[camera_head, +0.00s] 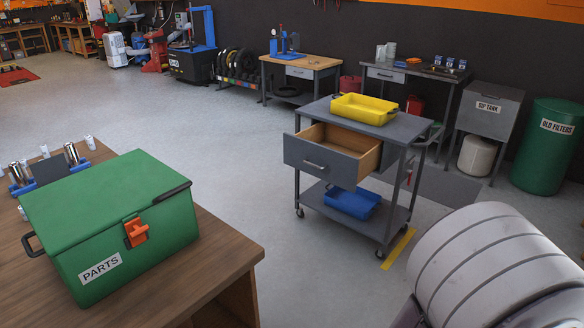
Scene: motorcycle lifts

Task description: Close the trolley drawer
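The grey trolley (405,132) stands on wheels in the middle of the floor, right of centre. Its drawer (310,166) is pulled well out toward the left front, and the bare wooden inside (332,140) shows with nothing seen in it. Neither of my grippers is in view.
A wooden bench (215,262) at the left front carries a green PARTS box (110,215). A green bin (545,150) and a dip tank (487,110) stand behind. Open floor lies left of the trolley.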

